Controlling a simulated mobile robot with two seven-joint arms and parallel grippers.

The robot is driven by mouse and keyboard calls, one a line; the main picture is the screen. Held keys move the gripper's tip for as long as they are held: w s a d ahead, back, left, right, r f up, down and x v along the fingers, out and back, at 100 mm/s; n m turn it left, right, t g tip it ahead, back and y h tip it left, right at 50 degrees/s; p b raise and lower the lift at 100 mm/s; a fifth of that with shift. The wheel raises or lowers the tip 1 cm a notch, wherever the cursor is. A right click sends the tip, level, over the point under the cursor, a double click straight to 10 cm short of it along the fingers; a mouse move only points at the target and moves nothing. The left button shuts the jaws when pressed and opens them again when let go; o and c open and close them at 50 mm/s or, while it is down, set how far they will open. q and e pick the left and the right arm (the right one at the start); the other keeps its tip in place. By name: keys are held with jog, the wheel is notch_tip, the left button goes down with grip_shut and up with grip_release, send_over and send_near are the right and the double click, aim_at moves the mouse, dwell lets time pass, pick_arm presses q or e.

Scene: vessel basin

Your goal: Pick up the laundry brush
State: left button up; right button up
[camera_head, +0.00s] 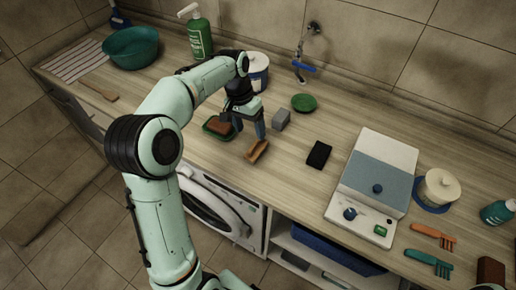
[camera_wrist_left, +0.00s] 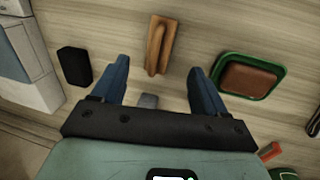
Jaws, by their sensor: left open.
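A brown wooden brush (camera_head: 257,151), which I take to be the laundry brush, lies on the wooden counter near its front edge. In the left wrist view the brush (camera_wrist_left: 160,45) lies lengthwise, just ahead of the space between the fingertips. My left gripper (camera_head: 245,130) is open and empty, pointing down, close behind the brush in the head view. Its two blue fingers (camera_wrist_left: 158,70) show apart in the left wrist view, with nothing held between them. Whether the bristles face down cannot be told. My right gripper is not in view.
A green dish (camera_wrist_left: 226,86) with a brown bar stands beside the gripper. A grey block (camera_head: 281,118), a black block (camera_head: 319,154) and a green round thing (camera_head: 304,103) lie nearby. A white-and-blue appliance (camera_head: 375,180) stands right.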

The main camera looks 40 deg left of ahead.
aim_at(255, 149)
pick_arm(q)
jog(key=f, duration=0.3)
jog(key=shift+w+d+f, duration=0.1)
jog(key=shift+d+f, duration=0.3)
jog(key=shift+d+f+b, duration=0.15)
jog(key=shift+d+f, duration=0.1)
jog(key=shift+f, duration=0.9)
jog(key=shift+d+f+b, duration=0.15)
jog(key=shift+d+f, duration=0.1)
jog(key=shift+f, duration=0.9)
jog(key=c, duration=1.2)
